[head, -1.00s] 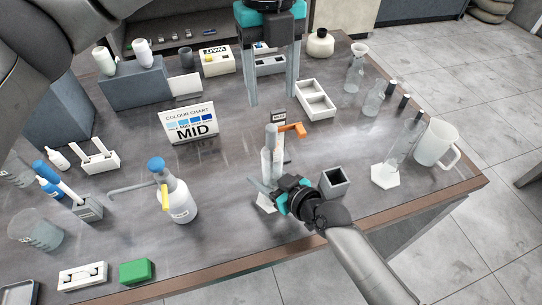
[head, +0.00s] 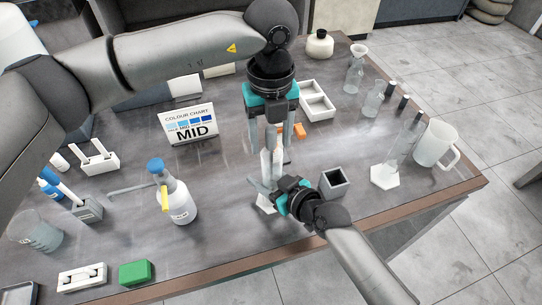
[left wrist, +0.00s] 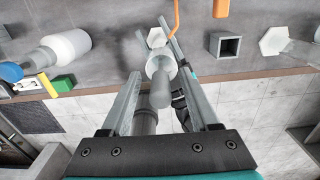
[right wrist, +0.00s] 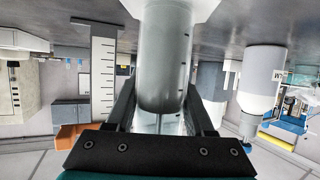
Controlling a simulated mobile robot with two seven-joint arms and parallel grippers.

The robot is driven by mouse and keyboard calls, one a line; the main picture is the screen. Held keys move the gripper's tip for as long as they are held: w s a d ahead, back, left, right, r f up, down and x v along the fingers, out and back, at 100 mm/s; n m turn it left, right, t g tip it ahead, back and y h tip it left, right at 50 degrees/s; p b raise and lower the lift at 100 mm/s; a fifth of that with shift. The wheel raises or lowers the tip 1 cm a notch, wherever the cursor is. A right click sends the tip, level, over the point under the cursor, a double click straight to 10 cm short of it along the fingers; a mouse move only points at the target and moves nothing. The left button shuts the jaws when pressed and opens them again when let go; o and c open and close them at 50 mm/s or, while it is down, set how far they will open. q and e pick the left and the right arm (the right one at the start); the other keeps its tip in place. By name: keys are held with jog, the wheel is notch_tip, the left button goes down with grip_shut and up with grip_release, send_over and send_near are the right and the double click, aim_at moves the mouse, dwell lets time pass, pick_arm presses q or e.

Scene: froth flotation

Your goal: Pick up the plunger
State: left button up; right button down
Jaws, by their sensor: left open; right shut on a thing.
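A clear, upright graduated tube (head: 266,166) stands near the middle of the table. What looks like the plunger's grey rod end (left wrist: 159,92) stands above a pale round collar (left wrist: 161,64) in the left wrist view. My left gripper (head: 269,142) points down, open, with its fingers on either side of the tube's top; that top is mostly hidden in the head view. My right gripper (head: 277,192) is shut on the tube low down, and the tube (right wrist: 165,65) fills the space between its fingers in the right wrist view.
An orange piece (head: 300,131) sits just right of the tube top. A grey open box (head: 333,182) stands right of the tube, and a spray bottle (head: 177,200) stands left. The table's front edge (head: 250,263) is near.

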pick_arm(q)
jog(key=shift+f, duration=0.1)
jog(key=shift+c, duration=0.3)
grip_shut()
dwell(1.0)
